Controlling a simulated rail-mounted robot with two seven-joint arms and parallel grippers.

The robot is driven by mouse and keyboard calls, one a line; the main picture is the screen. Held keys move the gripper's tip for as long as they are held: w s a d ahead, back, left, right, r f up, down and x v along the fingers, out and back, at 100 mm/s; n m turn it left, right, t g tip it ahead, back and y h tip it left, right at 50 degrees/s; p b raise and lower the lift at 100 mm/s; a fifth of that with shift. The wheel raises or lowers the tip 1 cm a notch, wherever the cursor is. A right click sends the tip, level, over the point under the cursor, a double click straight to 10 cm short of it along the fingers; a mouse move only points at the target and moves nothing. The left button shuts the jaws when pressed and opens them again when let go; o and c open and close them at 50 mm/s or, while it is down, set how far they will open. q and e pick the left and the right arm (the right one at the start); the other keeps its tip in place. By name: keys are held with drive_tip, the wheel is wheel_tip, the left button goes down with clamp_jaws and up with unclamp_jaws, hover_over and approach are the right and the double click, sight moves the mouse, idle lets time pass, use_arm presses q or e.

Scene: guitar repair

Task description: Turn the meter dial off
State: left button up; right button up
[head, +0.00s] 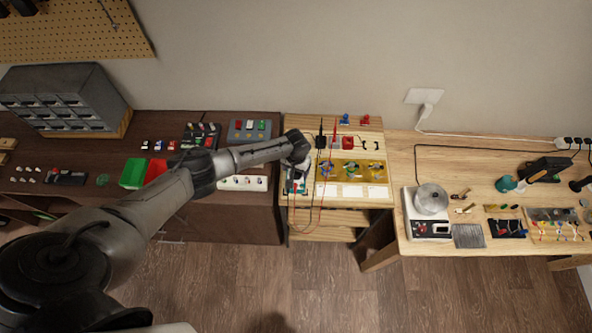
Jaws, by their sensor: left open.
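A small meter (298,188) with a dark and teal body lies at the left front of the light wooden middle table (300,207). Red and black leads run near it, and one red loop hangs over the table's front edge. My left arm reaches in from the left, and my left gripper (301,173) is open over the meter. The gripper and wrist hide the upper part of the meter, including its dial. I cannot tell whether the fingers touch the dial. My right gripper is out of view.
A yellow tray (345,179) with coloured parts lies right of the meter. Red and black probes stand behind it. The dark left bench (225,210) holds switch boxes and red and green boxes. A scale with a round metal pan (431,198) stands on the right bench.

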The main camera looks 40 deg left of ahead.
use_arm(q)
drive_tip(key=shift+f, duration=0.4)
drive_tip(key=shift+c, duration=0.2)
drive_tip(key=c, duration=0.9)
